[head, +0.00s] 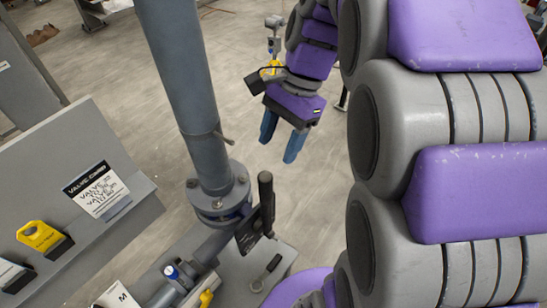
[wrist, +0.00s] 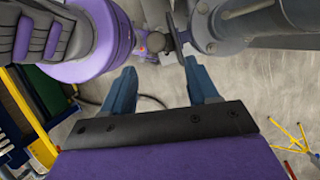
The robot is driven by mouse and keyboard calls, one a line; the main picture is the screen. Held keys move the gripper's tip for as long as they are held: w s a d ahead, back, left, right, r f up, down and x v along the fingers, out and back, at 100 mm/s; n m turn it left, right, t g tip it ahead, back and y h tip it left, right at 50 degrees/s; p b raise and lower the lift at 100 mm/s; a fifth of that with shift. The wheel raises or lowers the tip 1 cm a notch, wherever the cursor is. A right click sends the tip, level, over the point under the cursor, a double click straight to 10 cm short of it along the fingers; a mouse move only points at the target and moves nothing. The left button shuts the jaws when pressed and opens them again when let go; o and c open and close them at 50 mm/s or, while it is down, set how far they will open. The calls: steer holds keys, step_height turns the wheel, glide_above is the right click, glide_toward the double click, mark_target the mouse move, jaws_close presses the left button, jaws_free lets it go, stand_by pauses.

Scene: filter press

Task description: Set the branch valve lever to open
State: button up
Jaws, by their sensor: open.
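A dark lever with an upright black handle (head: 265,195) stands beside the flange at the foot of a grey vertical pipe (head: 190,80). It appears to be the branch valve lever; its setting cannot be told. A grey branch pipe (head: 212,246) runs down-left from there. In the wrist view a dark, thin lever-like part (wrist: 174,32) shows beyond the fingertips, left of the grey flange (wrist: 240,18). My gripper (head: 282,150) has blue fingers spread apart and empty, above and right of the handle in the head view. The wrist view also shows both fingers (wrist: 162,82), touching nothing.
A grey panel at left carries a white valve card (head: 97,190) and a yellow tag (head: 40,238). A small blue-topped fitting (head: 172,271) and a yellow part (head: 206,298) sit low on the piping. Yellow-legged stands (wrist: 298,140) show at right in the wrist view. Concrete floor lies open behind.

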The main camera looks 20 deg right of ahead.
steer(key=shift+v, duration=2.25)
steer(key=s+a+f+n+h, duration=0.2)
steer(key=s+f+n+h, duration=0.2)
steer(key=s+f+n, duration=1.1)
step_height(320, 180, down, 23)
steer(key=s+m+b, duration=0.1)
steer(key=s+b, duration=0.2)
steer(key=b, duration=1.9)
steer(key=shift+a+r+m, duration=0.15)
steer(key=shift+a+m, duration=0.05)
steer(key=shift+m, duration=0.1)
steer(key=shift+c, duration=0.3)
